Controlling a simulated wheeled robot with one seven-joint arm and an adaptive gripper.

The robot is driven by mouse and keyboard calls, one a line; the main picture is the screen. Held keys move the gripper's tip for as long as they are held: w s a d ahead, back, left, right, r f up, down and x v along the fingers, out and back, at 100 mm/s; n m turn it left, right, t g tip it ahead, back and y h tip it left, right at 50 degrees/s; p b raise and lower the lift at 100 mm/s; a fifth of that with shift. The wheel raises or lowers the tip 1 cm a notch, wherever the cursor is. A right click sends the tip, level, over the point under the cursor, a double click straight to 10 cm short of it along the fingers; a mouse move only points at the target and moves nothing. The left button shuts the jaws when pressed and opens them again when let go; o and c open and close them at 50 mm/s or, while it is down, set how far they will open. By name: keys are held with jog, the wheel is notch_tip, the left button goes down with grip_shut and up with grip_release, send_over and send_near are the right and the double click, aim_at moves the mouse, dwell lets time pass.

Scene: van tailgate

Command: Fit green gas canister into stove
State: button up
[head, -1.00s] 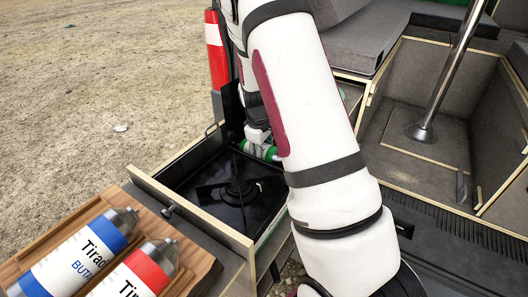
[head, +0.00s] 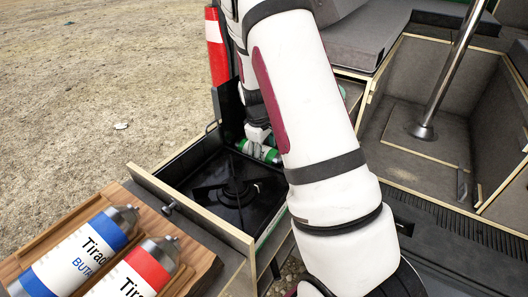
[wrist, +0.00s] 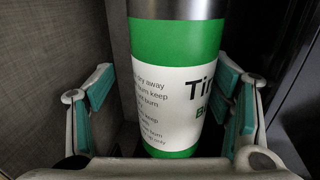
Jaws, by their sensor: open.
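The green gas canister (head: 270,155) lies at the far right side of the stove, mostly hidden behind my arm in the head view. In the wrist view the green and white canister (wrist: 178,45) fills the middle, between the two teal-padded fingers. My gripper (wrist: 170,110) is open around it, with a gap showing between each finger and the canister. The black stove (head: 222,196) sits in the pulled-out drawer with its burner in the middle. I cannot tell whether the canister is fully seated, since its ends are hidden.
A blue-banded canister (head: 85,245) and a red-banded canister (head: 140,268) lie in a wooden tray (head: 205,262) at the lower left. A red and white post (head: 216,50) stands behind the stove. An empty grey compartment (head: 440,115) with a metal pole lies at the right.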

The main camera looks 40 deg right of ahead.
jog(key=r, duration=0.4)
jog(key=a+r, duration=0.1)
jog(key=r, duration=0.3)
jog(key=a+r, duration=0.1)
jog(key=r, duration=0.2)
jog(key=shift+s+r, duration=0.4)
